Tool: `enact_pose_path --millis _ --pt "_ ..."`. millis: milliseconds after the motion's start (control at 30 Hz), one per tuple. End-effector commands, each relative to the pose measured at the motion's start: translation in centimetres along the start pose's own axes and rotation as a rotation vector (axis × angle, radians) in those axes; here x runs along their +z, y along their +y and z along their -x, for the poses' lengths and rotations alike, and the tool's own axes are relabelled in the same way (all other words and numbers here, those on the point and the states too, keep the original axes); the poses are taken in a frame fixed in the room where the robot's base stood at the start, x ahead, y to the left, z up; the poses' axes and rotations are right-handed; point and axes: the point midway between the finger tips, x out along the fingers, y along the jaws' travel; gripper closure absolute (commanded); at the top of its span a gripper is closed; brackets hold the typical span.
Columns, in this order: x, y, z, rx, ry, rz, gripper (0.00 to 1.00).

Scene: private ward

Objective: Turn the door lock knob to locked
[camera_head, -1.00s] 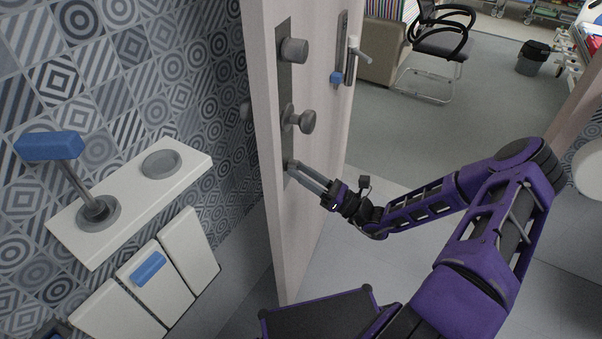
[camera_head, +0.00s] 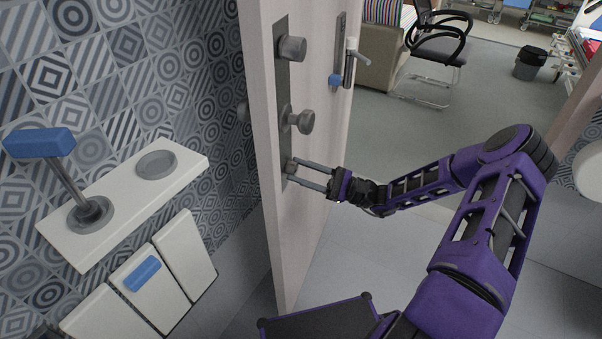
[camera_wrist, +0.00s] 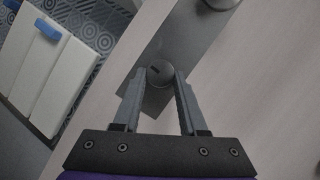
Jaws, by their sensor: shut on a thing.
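The door lock knob (camera_head: 291,166) is a small grey round knob at the bottom of the long metal plate (camera_head: 283,80) on the door. In the wrist view the lock knob (camera_wrist: 160,73) shows a short dark slot in its face. My gripper (camera_head: 294,172) reaches it from the right, and its two fingers are on either side of the knob. In the wrist view my gripper (camera_wrist: 162,77) is shut on the knob, with the fingertips at its left and right sides. The fingertips partly hide the knob in the head view.
A bigger round knob (camera_head: 303,122) and a grey cylinder (camera_head: 292,49) sit higher on the same plate. The door (camera_head: 302,215) stands open, edge towards me. A white wall shelf (camera_head: 130,205) with a blue-handled lever (camera_head: 40,143) is at left.

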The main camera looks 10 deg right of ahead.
Motion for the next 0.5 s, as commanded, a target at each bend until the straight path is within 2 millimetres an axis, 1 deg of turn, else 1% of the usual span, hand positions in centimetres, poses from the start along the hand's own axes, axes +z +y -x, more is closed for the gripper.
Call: enact_pose_path --millis 200,500 --pt "0.02 -0.06 -0.02 0.023 -0.001 0.055 1.0" --pt "0.04 -0.09 -0.03 0.03 -0.001 0.07 1.0"
